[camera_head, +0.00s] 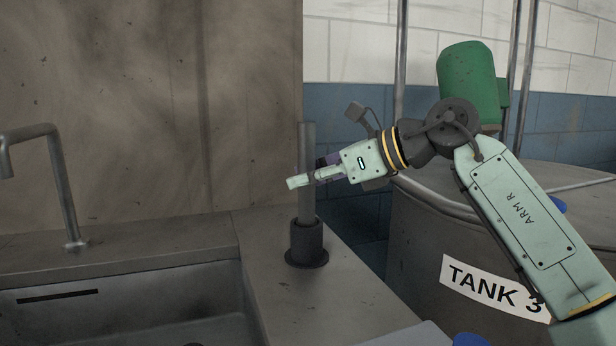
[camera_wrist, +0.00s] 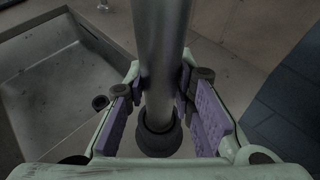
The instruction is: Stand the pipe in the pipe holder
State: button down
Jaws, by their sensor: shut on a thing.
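The pipe (camera_head: 307,140) is a grey metal tube, upright above the pipe holder. The pipe holder (camera_head: 306,243) is a dark round collar with a flanged foot on the counter. The pipe's lower end meets the holder's mouth and appears to sit inside it; how deep is hidden. My gripper (camera_head: 308,178) is shut on the pipe, partway up, reaching in from the right. In the wrist view the pipe (camera_wrist: 158,45) stands between the purple finger pads, and the holder's dark ring (camera_wrist: 158,143) surrounds its lower end.
A sink basin (camera_head: 130,300) and bent tap (camera_head: 70,200) lie to the left. A large tank labelled TANK 3 (camera_head: 420,235) stands close on the right, with a green cylinder (camera_head: 466,80) above it. A brown panel (camera_head: 150,110) rises behind the counter. The counter (camera_head: 340,305) in front is clear.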

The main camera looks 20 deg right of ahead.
jog(key=shift+f+b, duration=0.75)
jog(key=shift+f, duration=0.45)
jog(key=c, duration=1.3)
grip_release()
